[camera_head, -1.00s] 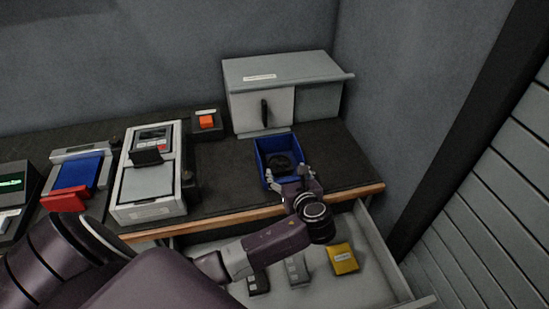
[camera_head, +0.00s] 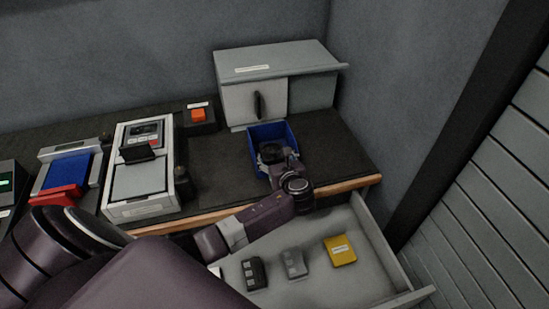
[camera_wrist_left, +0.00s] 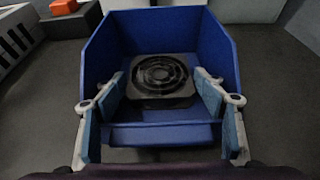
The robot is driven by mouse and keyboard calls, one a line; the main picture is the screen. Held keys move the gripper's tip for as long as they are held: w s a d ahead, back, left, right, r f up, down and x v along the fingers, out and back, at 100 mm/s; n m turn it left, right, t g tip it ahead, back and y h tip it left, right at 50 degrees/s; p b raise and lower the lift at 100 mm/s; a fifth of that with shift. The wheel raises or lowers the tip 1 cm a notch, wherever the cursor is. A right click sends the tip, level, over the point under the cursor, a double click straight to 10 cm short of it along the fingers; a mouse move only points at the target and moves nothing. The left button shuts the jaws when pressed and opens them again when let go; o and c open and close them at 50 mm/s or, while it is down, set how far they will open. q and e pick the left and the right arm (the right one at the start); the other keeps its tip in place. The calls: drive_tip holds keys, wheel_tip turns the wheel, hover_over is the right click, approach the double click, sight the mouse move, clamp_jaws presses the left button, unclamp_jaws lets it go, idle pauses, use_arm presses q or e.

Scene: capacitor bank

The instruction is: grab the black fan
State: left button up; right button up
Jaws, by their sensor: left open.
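The black fan (camera_wrist_left: 159,78) lies inside a blue bin (camera_wrist_left: 215,50), seen in the left wrist view. The fan is square with a round ringed grille. In the head view the fan (camera_head: 270,152) shows partly in the blue bin (camera_head: 262,131), with my gripper in front. My left gripper (camera_wrist_left: 160,95) is open, its two fingers reaching over the bin's front, one on each side of the fan's near part. I cannot tell whether the fingers touch the fan. My left gripper also shows in the head view (camera_head: 279,163), mostly hidden by its own wrist. My right gripper is not in view.
A grey cabinet (camera_head: 306,94) stands behind the bin. A device with a screen (camera_head: 140,172) and an orange button box (camera_head: 199,116) are to the left. Below, an open drawer (camera_head: 310,281) holds a yellow box (camera_head: 340,251) and small modules. Bench space right of the bin is clear.

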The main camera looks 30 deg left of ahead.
use_arm(q)
drive_tip(key=shift+a+f, duration=0.15)
drive_tip(key=shift+f, duration=0.15)
drive_tip(key=shift+f, duration=0.1)
drive_tip(key=c, duration=1.3)
